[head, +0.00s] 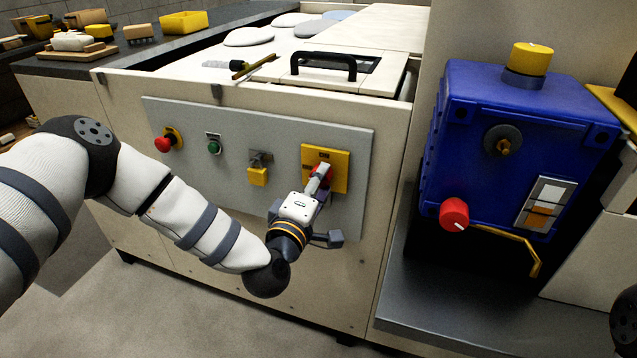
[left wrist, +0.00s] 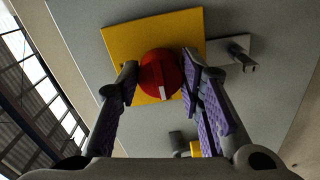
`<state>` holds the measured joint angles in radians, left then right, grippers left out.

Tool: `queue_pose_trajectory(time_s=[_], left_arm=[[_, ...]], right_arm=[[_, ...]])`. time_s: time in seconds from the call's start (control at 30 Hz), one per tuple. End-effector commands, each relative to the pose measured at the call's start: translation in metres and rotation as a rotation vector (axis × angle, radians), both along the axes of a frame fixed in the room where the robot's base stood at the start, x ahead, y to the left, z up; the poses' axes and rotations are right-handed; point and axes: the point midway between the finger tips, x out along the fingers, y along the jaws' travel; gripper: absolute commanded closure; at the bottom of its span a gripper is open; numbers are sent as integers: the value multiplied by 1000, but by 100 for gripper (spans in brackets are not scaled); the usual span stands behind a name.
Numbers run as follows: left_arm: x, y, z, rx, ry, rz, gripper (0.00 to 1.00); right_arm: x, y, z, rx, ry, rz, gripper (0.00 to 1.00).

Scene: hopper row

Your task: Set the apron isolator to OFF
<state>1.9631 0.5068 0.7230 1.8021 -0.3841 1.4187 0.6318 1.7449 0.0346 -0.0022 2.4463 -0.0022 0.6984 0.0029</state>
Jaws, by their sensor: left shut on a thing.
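The isolator is a red rotary knob (left wrist: 160,76) on a yellow square plate (head: 341,172), fixed at the right end of the grey control panel (head: 230,184). In the head view my left gripper (head: 318,178) reaches the knob and hides most of it. In the left wrist view the left gripper (left wrist: 160,85) is shut on the knob, with a purple-padded finger on each side. A white mark on the knob's face points toward the bottom of that view. The plate's lettering is too small to read. My right gripper does not show.
On the same panel are a red mushroom button (head: 163,143), a green button (head: 214,147) and a yellow padlock (head: 257,177) on a hasp. A blue box (head: 500,150) with a red knob (head: 454,213) stands to the right. Floor in front is clear.

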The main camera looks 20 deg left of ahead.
Motion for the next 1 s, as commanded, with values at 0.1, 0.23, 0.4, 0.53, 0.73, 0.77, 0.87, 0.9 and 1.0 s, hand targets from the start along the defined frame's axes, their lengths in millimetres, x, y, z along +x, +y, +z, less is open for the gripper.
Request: queue_pose_trajectory(time_s=[0.1, 0.23, 0.4, 0.53, 0.73, 0.77, 0.87, 0.9, 1.0], left_arm=[[0, -1, -1, -13, 3, -3, 94], [0, -1, 0, -16, 2, -3, 94], [0, -1, 0, -16, 2, -3, 94], [0, -1, 0, -15, 2, -3, 57], [0, -1, 0, -14, 2, -2, 46], [0, -1, 0, -14, 2, -2, 46], [-1, 0, 0, -14, 2, -1, 46], [-3, 0, 0, -14, 2, -2, 46], [-18, 0, -1, -14, 4, -3, 46]], right_arm=[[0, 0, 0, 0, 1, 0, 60], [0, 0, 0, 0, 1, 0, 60], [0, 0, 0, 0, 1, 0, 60], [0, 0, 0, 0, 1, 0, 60], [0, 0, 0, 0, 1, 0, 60], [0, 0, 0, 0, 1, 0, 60], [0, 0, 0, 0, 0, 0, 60], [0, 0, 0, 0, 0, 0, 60], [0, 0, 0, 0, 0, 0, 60]])
